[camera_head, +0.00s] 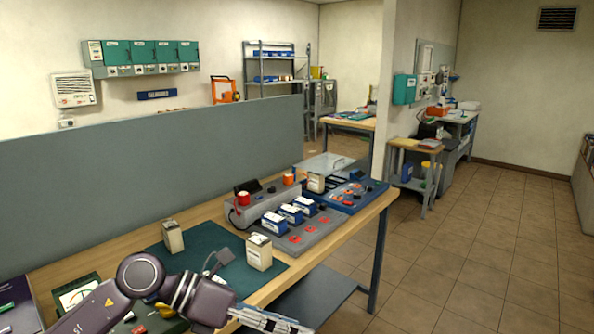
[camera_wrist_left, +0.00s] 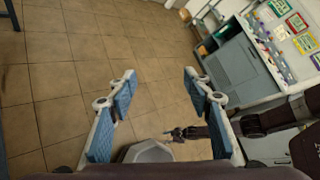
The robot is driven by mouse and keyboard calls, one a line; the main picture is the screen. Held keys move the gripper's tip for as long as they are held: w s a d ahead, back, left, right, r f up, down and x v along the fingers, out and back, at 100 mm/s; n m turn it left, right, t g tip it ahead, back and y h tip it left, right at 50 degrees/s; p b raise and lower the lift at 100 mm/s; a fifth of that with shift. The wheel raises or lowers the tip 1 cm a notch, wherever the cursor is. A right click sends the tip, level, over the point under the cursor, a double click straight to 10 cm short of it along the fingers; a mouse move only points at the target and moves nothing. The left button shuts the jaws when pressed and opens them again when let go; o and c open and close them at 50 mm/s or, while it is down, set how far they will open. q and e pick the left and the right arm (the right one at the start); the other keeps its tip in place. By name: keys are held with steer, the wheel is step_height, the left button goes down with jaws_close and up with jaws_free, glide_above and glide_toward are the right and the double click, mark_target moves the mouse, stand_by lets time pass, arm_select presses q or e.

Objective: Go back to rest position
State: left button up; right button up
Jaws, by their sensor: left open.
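My left arm comes in at the bottom of the head view, over the front of the workbench (camera_head: 330,235). Its gripper (camera_head: 275,322) points right at the bottom edge and is partly cut off. The right gripper is not in the head view.
A green mat (camera_head: 205,252) with two cream battery-like blocks (camera_head: 172,237) (camera_head: 259,252) lies close behind my left arm. A meter box (camera_head: 75,292) stands left of it. A grey partition (camera_head: 150,180) backs the bench. Tiled floor (camera_head: 470,270) is clear at right.

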arm_select(q)
steer(key=d+r+n+t+h, duration=0.45)
steer(key=r+n+h, duration=0.2)
steer(key=r, duration=0.35)
steer(key=w+a+r+n+t+y, duration=0.25)
steer(key=w+a+n+t, duration=0.3)
steer(key=n+t, duration=0.7)
steer(key=s+a+f+n+g+y, duration=0.1)
steer(key=a+f+n+g+y, duration=0.1)
steer(key=a+f+n+y, duration=1.55)
steer(key=s+f+n+g+h, duration=0.1)
steer(key=s+f+n+g, duration=0.85)
steer(key=s+f, duration=1.6)
steer(key=s+f+m+g, duration=0.3)
steer(key=f+g, duration=0.1)
steer(key=f, duration=1.9)
steer(key=s+a+f, duration=0.1)
steer(key=s+f, duration=0.7)
steer(key=s, duration=0.1)
steer(key=s+a+f+g, duration=0.1)
steer(key=s+a+f, duration=0.1)
steer(key=s+f, duration=0.6)
steer(key=shift+s+a+f, duration=0.3)
steer(key=shift+s+f, duration=0.05)
